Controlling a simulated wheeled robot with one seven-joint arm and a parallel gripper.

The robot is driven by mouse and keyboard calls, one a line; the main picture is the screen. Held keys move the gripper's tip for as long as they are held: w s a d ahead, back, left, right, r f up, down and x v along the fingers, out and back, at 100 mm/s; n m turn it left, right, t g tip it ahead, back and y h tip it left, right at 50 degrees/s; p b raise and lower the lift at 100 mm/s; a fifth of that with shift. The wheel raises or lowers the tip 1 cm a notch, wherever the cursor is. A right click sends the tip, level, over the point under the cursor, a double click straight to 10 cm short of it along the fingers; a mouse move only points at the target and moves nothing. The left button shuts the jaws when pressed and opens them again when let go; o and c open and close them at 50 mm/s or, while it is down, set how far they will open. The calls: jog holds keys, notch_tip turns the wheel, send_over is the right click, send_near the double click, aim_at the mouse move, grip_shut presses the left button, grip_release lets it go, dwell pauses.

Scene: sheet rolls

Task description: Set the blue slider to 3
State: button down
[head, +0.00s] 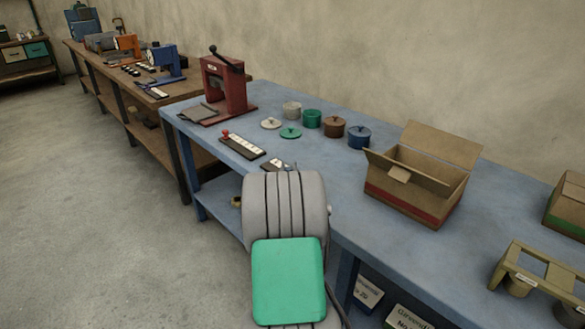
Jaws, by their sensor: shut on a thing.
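A dark slider strip with a white scale (273,164) lies on the blue workbench, just beyond my arm. My arm covers its right part. A small grey-blue bit shows at its right end, too small to tell whether it is the blue slider's knob. The slider's setting cannot be read. Another slider strip (243,146), with a red knob (226,134) at its left end, lies to the left and farther back. My gripper is hidden behind my own grey and green arm, so its fingers and their hold cannot be seen.
The blue workbench (400,246) carries a red lever press (226,88), several lidded pots, including a blue one (359,137), and an open cardboard box (417,179). An olive rack (540,275) stands at the front right.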

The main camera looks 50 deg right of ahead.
jog(key=c, duration=1.2)
grip_release()
jog(key=v, duration=0.8)
jog(key=shift+w+d, duration=0.1)
